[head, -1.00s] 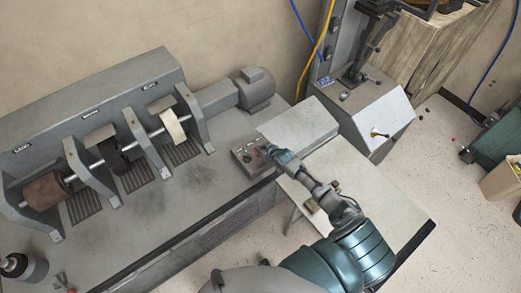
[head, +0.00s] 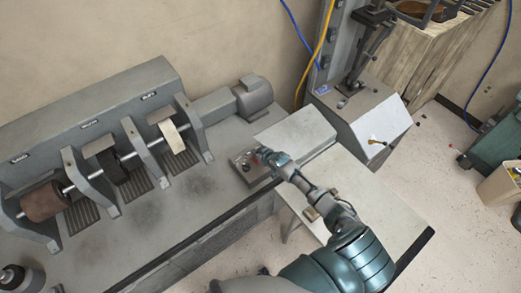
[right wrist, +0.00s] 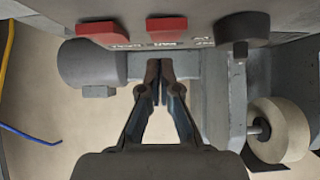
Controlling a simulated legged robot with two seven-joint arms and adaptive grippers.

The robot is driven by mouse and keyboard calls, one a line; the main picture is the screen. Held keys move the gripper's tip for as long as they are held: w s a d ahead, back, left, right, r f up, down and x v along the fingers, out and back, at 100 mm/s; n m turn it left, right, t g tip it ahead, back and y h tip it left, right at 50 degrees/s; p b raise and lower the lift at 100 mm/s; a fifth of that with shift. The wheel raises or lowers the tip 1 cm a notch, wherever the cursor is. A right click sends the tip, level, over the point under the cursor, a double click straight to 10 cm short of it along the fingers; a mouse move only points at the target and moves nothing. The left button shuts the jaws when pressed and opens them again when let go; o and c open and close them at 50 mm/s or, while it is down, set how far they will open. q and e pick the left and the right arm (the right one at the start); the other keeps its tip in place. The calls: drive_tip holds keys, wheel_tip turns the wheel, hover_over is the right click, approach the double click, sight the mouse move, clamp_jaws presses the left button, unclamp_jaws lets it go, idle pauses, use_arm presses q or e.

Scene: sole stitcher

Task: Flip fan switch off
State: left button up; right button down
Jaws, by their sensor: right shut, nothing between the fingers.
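A small grey control panel (head: 243,168) sits on the machine bench in the head view. In the right wrist view two red switches, a left one (right wrist: 108,32) and a right one (right wrist: 167,27), are at the top beside a dark round knob (right wrist: 243,30). Labels near the switches are upside down and too small to read surely, so I cannot tell which is the fan switch. My right gripper (head: 266,155) is at the panel, fingers shut and empty. In the right wrist view its fingertips (right wrist: 160,72) appear just below the right switch; contact is unclear. My left gripper is out of view.
The grinding machine (head: 90,120) with wheels on a shaft and a motor (head: 253,97) stands to the left. A grey box (head: 297,138) is right of the panel. A pale table (head: 375,200) lies under my right arm. A grey machine (head: 362,115) stands behind.

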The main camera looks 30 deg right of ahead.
drive_tip(key=r, duration=0.1)
drive_tip(key=r+p, duration=0.1)
drive_tip(key=shift+w+r, duration=0.3)
drive_tip(key=shift+r, duration=0.1)
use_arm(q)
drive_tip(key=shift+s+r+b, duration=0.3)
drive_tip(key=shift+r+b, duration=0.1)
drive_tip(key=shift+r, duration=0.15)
use_arm(e)
drive_tip(key=w+r+v, duration=0.1)
drive_tip(key=v, duration=0.8)
drive_tip(key=shift+s+r, duration=0.15)
drive_tip(key=shift+r, duration=0.5)
drive_tip(key=shift+a, duration=0.15)
